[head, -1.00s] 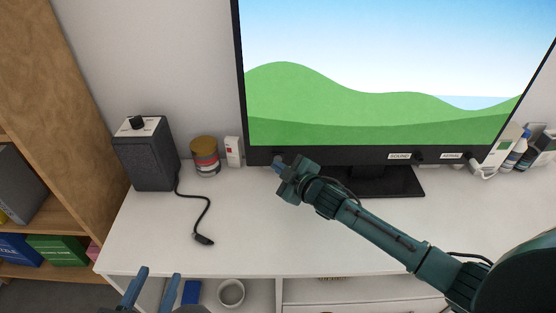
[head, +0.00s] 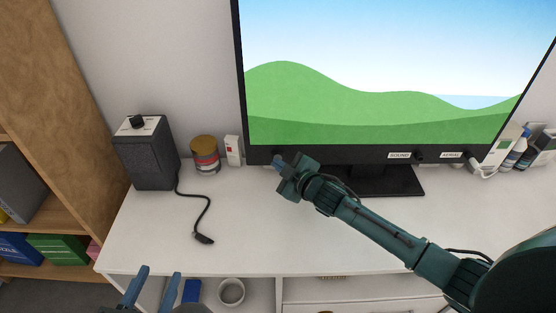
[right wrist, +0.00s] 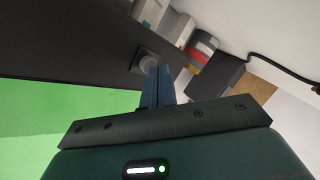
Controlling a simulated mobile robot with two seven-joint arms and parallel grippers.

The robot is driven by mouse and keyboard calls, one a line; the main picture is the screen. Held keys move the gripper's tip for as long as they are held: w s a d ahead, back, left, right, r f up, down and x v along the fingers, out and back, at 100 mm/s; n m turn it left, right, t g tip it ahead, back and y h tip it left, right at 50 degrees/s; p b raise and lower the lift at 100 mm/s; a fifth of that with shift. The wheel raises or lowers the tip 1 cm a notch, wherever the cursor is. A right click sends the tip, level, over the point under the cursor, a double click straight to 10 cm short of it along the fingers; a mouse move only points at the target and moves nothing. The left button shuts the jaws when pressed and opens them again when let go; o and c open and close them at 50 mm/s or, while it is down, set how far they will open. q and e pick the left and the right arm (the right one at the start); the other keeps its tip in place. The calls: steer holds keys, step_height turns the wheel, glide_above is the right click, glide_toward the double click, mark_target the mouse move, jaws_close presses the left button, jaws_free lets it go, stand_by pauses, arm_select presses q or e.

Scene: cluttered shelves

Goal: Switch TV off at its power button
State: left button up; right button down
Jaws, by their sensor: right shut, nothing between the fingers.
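The TV (head: 375,154) stands on the white desk, its screen lit with a picture of green hills and blue sky. In the right wrist view a round grey button (right wrist: 147,62) on a dark square plate sits on the TV's black frame (right wrist: 70,50). My right gripper (head: 278,164) is at the lower left corner of the TV. Its fingers (right wrist: 153,76) are shut and empty, with the tips at the button's lower edge; I cannot tell if they touch it. In the head view it hides the button. My left gripper (head: 151,280) is open and empty at the desk's front edge.
A dark speaker (head: 148,156) with a loose cable (head: 205,238), a tin (head: 205,157) and a white box with a red switch (head: 233,151) stand left of the TV. Labelled knobs and plugs (head: 463,157) line its lower right frame. The desk's middle is clear.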

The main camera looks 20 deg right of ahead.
steer(key=shift+w, duration=0.1)
steer(key=shift+s+a+p, duration=0.25)
steer(key=shift+s+p, duration=0.2)
steer(key=shift+s, duration=0.3)
steer(key=s+p, duration=0.1)
steer(key=s, duration=0.1)
steer(key=s+a+p, duration=0.1)
steer(key=s, duration=0.1)
steer(key=shift+s+a, duration=0.15)
steer(key=shift+s, duration=0.25)
steer(key=shift+s, duration=0.1)
stand_by(0.6)
